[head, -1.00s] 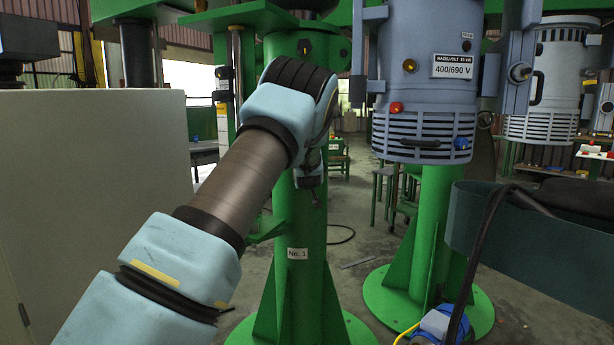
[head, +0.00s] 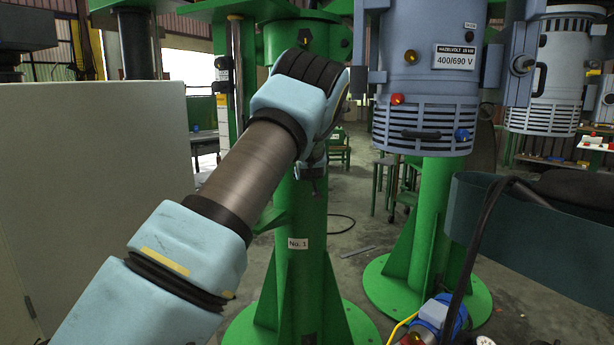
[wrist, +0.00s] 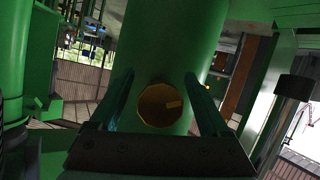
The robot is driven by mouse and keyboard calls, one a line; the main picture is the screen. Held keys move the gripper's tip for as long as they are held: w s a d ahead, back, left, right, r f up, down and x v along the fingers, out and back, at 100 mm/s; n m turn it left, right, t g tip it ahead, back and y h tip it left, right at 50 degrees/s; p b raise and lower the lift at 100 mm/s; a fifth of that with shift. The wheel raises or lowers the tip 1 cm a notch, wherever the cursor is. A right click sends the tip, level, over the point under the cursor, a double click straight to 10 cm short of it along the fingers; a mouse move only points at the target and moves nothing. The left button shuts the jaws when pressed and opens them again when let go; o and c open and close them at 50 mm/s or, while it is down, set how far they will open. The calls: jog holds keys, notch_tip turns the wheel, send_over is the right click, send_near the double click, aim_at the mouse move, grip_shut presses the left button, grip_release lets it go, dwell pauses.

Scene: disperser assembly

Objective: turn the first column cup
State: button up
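The first column (head: 300,210) is a green post labelled No. 1, standing behind my arm in the head view. In the wrist view the green column (wrist: 170,45) fills the middle, with a round brass-coloured cup (wrist: 158,106) on its face. My gripper (wrist: 159,76) is open, with one finger seen on each side of the cup and gaps between. I cannot tell how deep the fingertips reach past it. In the head view my wrist covers the column, and the gripper is mostly hidden.
A second green column (head: 430,210) carries a grey-blue motor (head: 420,75) to the right. A pale panel (head: 95,200) fills the left. A teal bin-like body (head: 530,230) with a black cable stands at front right.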

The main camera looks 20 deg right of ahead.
jog(key=b+v, duration=0.2)
jog(key=v, duration=0.8)
jog(key=shift+s+r, duration=0.15)
jog(key=shift+s, duration=0.2)
jog(key=shift+a, duration=0.2)
jog(key=s+a+f+g+y+p, duration=0.1)
jog(key=s+a+f+g, duration=0.3)
jog(key=a, duration=0.5)
jog(key=s+a+f+g, duration=0.2)
jog(key=s+a, duration=0.4)
jog(key=a, duration=0.2)
jog(key=s+a+f+g, duration=0.1)
jog(key=s+a, duration=0.3)
jog(key=s, duration=0.4)
jog(key=s+a+f+g+y+p, duration=0.1)
jog(key=s+a+g, duration=0.2)
jog(key=s+a, duration=0.2)
jog(key=s+a+f+m+g+p, duration=0.1)
jog(key=s+a, duration=0.3)
jog(key=s, duration=0.7)
jog(key=shift+a+g+y, duration=0.25)
jog(key=shift+g+y, duration=0.05)
jog(key=shift+g, duration=0.1)
jog(key=shift+s, duration=0.1)
